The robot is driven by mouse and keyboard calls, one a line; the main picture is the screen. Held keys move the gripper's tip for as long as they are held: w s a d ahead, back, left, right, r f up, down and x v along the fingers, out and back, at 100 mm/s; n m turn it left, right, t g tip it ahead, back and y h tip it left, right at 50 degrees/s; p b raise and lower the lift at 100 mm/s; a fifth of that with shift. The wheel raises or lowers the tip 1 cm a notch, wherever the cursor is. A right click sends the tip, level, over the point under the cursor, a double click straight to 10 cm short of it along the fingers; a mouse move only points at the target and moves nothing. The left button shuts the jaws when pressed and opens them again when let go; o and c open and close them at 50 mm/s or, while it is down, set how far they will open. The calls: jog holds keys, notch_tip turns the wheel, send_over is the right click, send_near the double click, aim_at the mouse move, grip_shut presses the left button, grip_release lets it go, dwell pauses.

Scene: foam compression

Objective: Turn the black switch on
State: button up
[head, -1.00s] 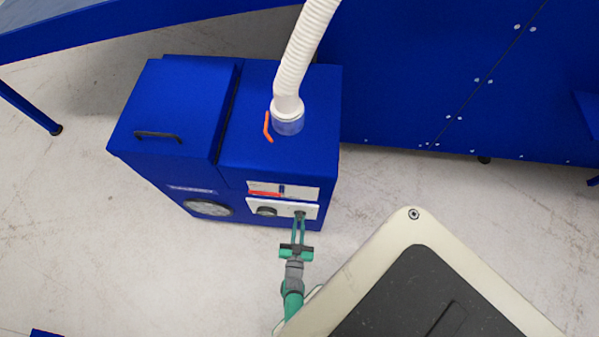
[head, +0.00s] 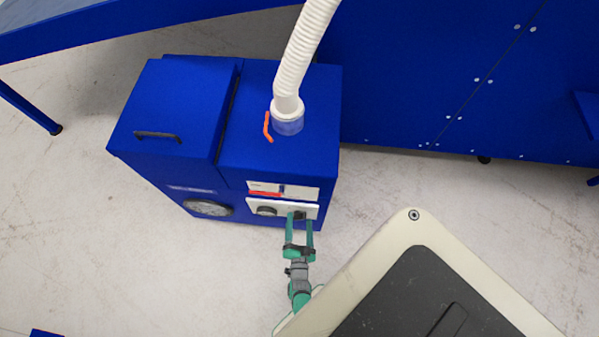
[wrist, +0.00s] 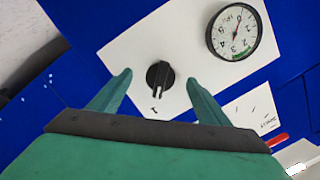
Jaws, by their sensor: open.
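The black switch (wrist: 160,76) is a round knob with a pale pointer line, set on a white panel (wrist: 140,50). In the head view the switch (head: 299,215) shows at the right part of the white panel on the front of the blue machine (head: 275,165). My gripper (wrist: 157,84) is open, with one green finger on each side of the switch in the wrist view. I see gaps between the fingers and the knob there. In the head view my gripper (head: 300,217) is at the panel. Whether the fingertips reach the knob's depth is unclear.
A round gauge (wrist: 235,30) sits beside the switch on the panel. A red handle (head: 265,194) is above the panel. A white hose (head: 305,50) and an orange lever (head: 267,127) are on top of the machine. Floor is clear in front.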

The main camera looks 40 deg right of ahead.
dwell(0.4)
jog(key=v, duration=0.7)
jog(key=shift+w+a+f, duration=0.25)
jog(key=shift+f, duration=0.1)
dwell(0.7)
jog(key=s+a+r+n+t+y, duration=0.1)
jog(key=a+r+n+y, duration=0.3)
jog(key=r, duration=0.9)
jog(key=s+a+r+n+t+y, duration=0.1)
jog(key=s+a+r+n+y, duration=0.2)
jog(key=a+r+n, duration=0.4)
jog(key=s+a+r+n+t+y, duration=0.1)
jog(key=s+a+r+n+y, duration=0.2)
jog(key=r, duration=1.8)
jog(key=a+n+y, duration=0.1)
jog(key=a+n, duration=0.2)
jog(key=shift+a+y, duration=0.3)
